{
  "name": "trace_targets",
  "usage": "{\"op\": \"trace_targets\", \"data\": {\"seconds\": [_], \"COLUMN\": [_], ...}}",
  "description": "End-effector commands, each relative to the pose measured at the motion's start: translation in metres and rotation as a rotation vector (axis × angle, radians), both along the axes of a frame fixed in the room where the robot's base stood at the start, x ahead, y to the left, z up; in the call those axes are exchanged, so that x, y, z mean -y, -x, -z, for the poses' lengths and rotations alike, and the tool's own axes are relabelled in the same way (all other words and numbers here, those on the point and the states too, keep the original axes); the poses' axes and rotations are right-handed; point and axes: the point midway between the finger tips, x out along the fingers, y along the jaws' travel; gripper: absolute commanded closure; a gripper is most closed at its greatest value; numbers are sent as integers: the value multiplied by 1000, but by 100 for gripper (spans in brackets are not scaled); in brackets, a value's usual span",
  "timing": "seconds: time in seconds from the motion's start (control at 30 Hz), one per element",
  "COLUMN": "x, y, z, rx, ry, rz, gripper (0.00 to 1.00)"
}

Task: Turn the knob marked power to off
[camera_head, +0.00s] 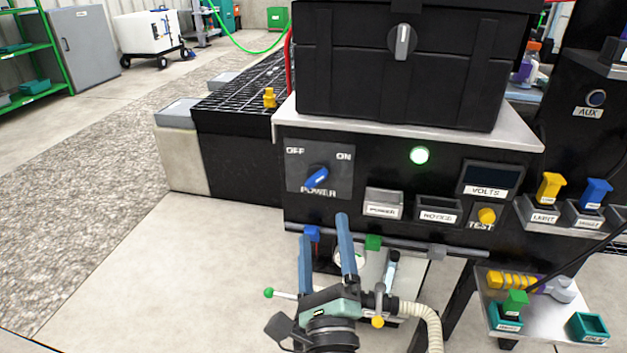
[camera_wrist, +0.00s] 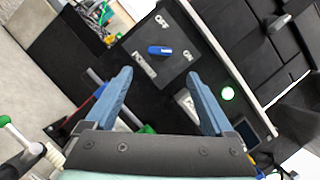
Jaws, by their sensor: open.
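The power knob (camera_head: 317,177) is a blue bar handle on a dark square plate (camera_head: 340,160) on the front of the black panel. The plate is marked OFF at upper left, ON at upper right and POWER below. The bar slants from lower left to upper right, in line with the ON side. In the wrist view the knob (camera_wrist: 160,50) lies beyond and between the fingertips, with nothing hiding it. My gripper (camera_head: 323,226) is open and empty, its two blue fingers below and in front of the knob, apart from it. The fingers also show in the wrist view (camera_wrist: 159,74).
A green lamp (camera_head: 419,155) glows right of the knob. A rail (camera_head: 400,244) with coloured clips runs along the panel's lower edge, near my fingers. Labelled holders (camera_head: 383,204) and a yellow TEST button (camera_head: 487,216) lie to the right. A black case (camera_head: 400,80) stands above.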

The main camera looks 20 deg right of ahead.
Motion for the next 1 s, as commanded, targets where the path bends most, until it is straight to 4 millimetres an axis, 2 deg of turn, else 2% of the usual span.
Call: {"op": "trace_targets", "data": {"seconds": [0.03, 0.3, 0.5, 0.7, 0.97, 1.0], "x": [3, 17, 24, 27, 27, 27], "y": [-10, -55, -78, -88, -89, -88], "z": [-7, -18, -24, -27, -27, -27], "rx": [2, 1, 1, -1, 0, -1], "ry": [2, 5, 5, 4, 5, 4], "rz": [0, -1, -1, -1, -2, -1], "gripper": [12, 12, 12, 12, 12, 16]}}
